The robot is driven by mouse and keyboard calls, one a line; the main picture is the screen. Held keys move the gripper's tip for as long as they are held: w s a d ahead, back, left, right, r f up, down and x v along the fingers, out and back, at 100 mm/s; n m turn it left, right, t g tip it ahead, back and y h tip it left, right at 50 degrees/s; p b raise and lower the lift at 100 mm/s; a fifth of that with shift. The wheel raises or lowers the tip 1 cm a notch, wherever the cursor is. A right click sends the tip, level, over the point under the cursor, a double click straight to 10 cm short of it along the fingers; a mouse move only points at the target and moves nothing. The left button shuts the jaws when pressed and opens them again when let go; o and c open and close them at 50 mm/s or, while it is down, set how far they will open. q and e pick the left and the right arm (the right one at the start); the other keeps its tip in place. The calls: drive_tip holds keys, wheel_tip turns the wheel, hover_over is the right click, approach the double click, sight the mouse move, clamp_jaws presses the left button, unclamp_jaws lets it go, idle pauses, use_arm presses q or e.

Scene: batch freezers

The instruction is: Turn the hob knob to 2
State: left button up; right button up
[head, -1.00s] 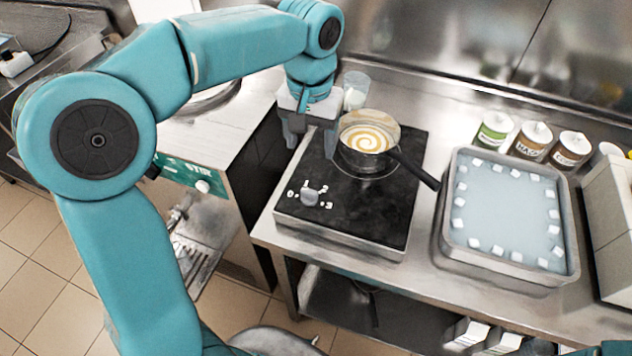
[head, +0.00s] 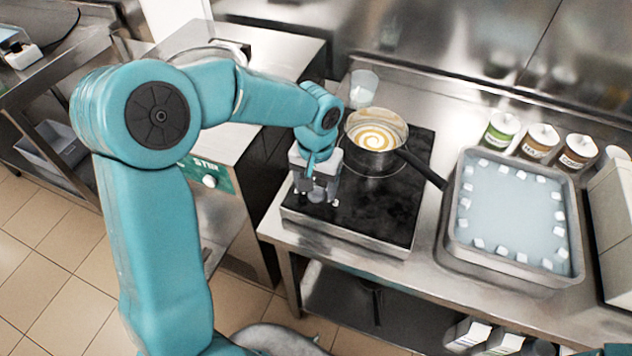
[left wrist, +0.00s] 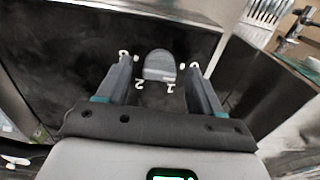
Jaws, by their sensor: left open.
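The hob (head: 385,215) is a black plate on the steel counter. Its grey knob (left wrist: 158,66) shows in the left wrist view, with the white figures 0, 1, 2 and 3 around it. A small pale mark on the knob's edge faces the 0, as far as I can tell. My left gripper (head: 317,196) is open, low over the hob's near left corner, and mostly hides the knob in the head view. In the left wrist view its two fingers (left wrist: 158,72) stand on either side of the knob, with gaps visible. My right gripper is out of view.
A saucepan (head: 376,155) with a cream swirl stands on the hob's far part, its black handle reaching right. A glass (head: 362,88) stands behind it. A steel tray (head: 452,250) and several labelled tubs (head: 539,141) are to the right.

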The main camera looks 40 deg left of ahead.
use_arm(q)
drive_tip(key=shift+s, duration=0.1)
drive_tip(key=c, duration=1.1)
drive_tip(key=shift+o, duration=0.2)
